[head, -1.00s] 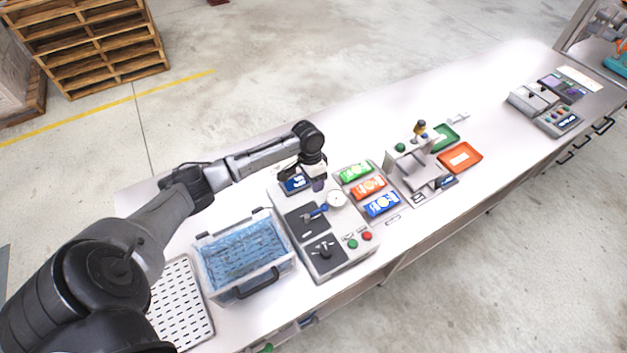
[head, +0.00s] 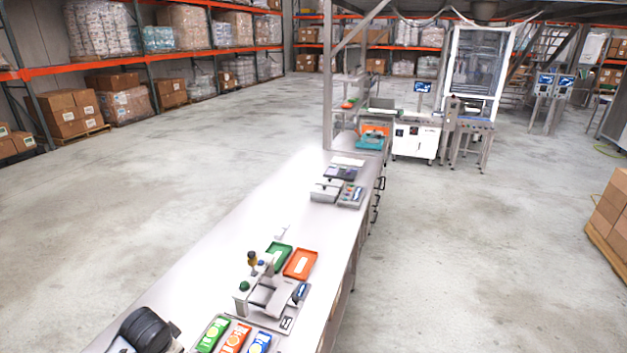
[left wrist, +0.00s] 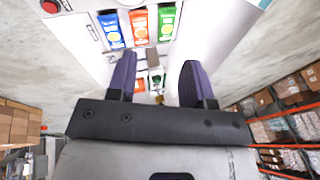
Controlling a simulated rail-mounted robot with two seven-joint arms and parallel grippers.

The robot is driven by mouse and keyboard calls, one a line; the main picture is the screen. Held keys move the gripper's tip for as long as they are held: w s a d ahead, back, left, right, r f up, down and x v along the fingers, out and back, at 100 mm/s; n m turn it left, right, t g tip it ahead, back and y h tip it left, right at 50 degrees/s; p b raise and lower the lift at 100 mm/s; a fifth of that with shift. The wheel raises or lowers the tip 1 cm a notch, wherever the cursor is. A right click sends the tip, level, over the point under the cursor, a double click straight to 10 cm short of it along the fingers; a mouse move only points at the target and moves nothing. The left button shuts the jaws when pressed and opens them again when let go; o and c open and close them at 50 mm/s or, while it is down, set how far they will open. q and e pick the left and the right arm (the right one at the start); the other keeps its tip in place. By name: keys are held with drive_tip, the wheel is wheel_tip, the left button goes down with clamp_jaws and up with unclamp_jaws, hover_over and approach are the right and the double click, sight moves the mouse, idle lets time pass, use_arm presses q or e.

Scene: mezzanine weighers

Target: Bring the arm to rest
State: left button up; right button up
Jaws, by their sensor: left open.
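My left arm shows only as a dark wrist part at the bottom left of the head view, over the near end of the bench. In the left wrist view my left gripper (left wrist: 158,82) is open, its two purple-grey fingers apart with nothing between them. It hangs clear of the bench. Beyond the fingers are the blue, orange and green packets, and the weigher lies between them in the picture. My right gripper is in neither view.
The long bench (head: 225,235) carries a green packet (head: 212,335), an orange packet (head: 235,338), a blue packet (head: 260,343), a small weigher (head: 268,296), a green tray (head: 279,256) and an orange tray (head: 300,264). Grey devices (head: 337,191) stand farther along. Open floor lies either side.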

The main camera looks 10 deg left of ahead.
use_arm(q)
drive_tip(key=s+d+r+m+t+p, duration=0.1)
drive_tip(key=s+d+r+t, duration=0.25)
drive_tip(key=d, duration=0.45)
drive_tip(key=s+d+r+t+p, duration=0.25)
drive_tip(key=d+r, duration=0.25)
drive_tip(key=d, duration=0.3)
drive_tip(key=s+d+f+n+g+h+p, duration=0.1)
drive_tip(key=s+d+f+g+p, duration=0.1)
drive_tip(key=s, duration=1)
drive_tip(key=s+d+f+n+g+h+p, duration=0.1)
drive_tip(key=s+d+f, duration=0.4)
drive_tip(key=s, duration=0.7)
drive_tip(key=f+g+p, duration=0.1)
drive_tip(key=g, duration=0.1)
drive_tip(key=shift+d+f+g, duration=0.2)
drive_tip(key=shift+g, duration=0.1)
drive_tip(key=shift+s, duration=0.1)
